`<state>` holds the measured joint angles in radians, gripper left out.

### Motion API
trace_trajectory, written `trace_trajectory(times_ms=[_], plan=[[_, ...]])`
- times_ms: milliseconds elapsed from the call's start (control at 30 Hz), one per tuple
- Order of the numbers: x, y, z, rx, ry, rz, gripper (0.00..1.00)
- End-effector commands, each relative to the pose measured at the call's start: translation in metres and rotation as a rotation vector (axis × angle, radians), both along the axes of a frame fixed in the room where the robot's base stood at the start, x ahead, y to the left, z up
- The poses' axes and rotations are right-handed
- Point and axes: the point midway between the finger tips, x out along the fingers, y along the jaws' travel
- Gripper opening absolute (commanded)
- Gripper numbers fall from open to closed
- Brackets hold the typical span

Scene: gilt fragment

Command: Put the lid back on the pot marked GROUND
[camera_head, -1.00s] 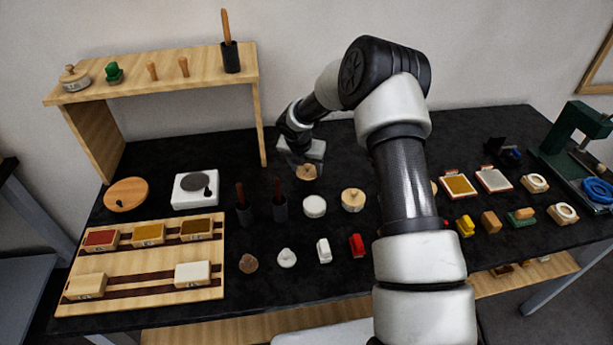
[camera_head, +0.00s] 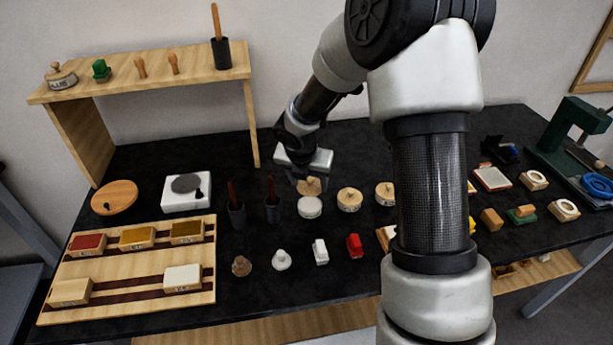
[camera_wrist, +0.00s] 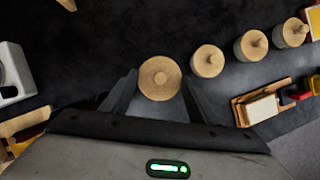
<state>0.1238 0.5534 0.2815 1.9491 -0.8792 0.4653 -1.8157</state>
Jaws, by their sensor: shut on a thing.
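My gripper (camera_head: 308,180) is shut on a round wooden lid (camera_head: 310,188), held level just behind and above an open-topped white pot (camera_head: 310,208) in the head view. In the wrist view the lid (camera_wrist: 160,78) sits between the fingertips (camera_wrist: 158,86), knob toward the camera. The white pot does not show there; the lid covers its place in the row. No marking on this pot is readable, so I cannot tell if it says GROUND. A gap shows between lid and pot.
Wooden-lidded pots (camera_head: 349,200) (camera_head: 385,194) stand close on the right of the white pot; the wrist view shows another (camera_wrist: 290,33). Dark holders with handled tools (camera_head: 272,207) stand to its left.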

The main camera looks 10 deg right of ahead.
Motion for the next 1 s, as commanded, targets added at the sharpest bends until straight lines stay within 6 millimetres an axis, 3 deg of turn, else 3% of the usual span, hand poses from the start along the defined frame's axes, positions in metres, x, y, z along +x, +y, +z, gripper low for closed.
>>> trace_trajectory(times_ms=[600, 1000], plan=[[0.0, 0.0, -0.054, -0.001, 0.001, 0.001, 0.34], [0.0, 0.0, -0.06, -0.001, 0.001, 0.001, 0.34]])
